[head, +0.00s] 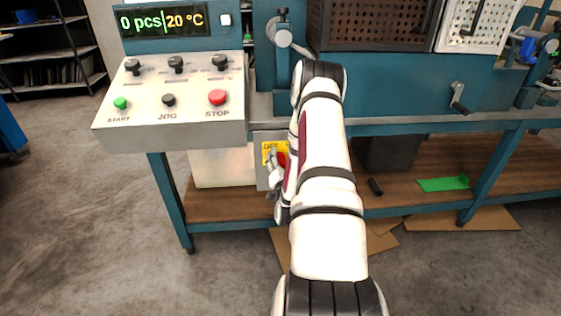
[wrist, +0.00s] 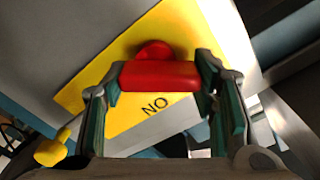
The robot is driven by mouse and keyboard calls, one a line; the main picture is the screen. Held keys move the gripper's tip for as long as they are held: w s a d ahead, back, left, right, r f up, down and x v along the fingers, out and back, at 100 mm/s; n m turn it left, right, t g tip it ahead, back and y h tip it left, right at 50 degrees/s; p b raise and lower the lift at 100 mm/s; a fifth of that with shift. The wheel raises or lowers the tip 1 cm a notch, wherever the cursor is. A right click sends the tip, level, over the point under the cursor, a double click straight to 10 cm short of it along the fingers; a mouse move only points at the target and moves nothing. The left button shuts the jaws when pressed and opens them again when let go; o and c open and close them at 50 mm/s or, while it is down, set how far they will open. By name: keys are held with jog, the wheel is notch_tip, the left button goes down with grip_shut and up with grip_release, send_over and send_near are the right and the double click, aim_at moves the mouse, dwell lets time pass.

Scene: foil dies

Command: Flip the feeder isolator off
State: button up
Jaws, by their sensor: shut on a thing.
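The feeder isolator is a red handle (head: 282,159) on a yellow plate (head: 267,147), on a grey box below the bench top. The plate's upper part reads OFF in the head view. In the wrist view the red handle (wrist: 160,76) lies across between the fingers, with a round red hub behind it. Lettering that reads NO shows on the yellow plate (wrist: 95,82) below the handle there. My gripper (wrist: 158,80) is shut on the handle, a finger at each end. In the head view my arm hides part of the plate and handle.
A control panel (head: 172,102) with START, JOG and STOP buttons overhangs to the upper left of the isolator. A pale bin (head: 222,168) stands left of it on the lower shelf. A blue bench leg (head: 170,203) stands farther left. The floor at left is clear.

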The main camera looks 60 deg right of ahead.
jog(key=shift+n, duration=0.3)
jog(key=n+b, duration=0.2)
jog(key=n, duration=0.1)
jog(key=shift+w+a+f, duration=0.1)
jog(key=shift+w, duration=0.05)
jog(key=shift+n+b, duration=1.15)
jog(key=shift+n, duration=0.75)
jog(key=o, duration=1.2)
jog(key=shift+c, duration=0.2)
jog(key=v, duration=1.2)
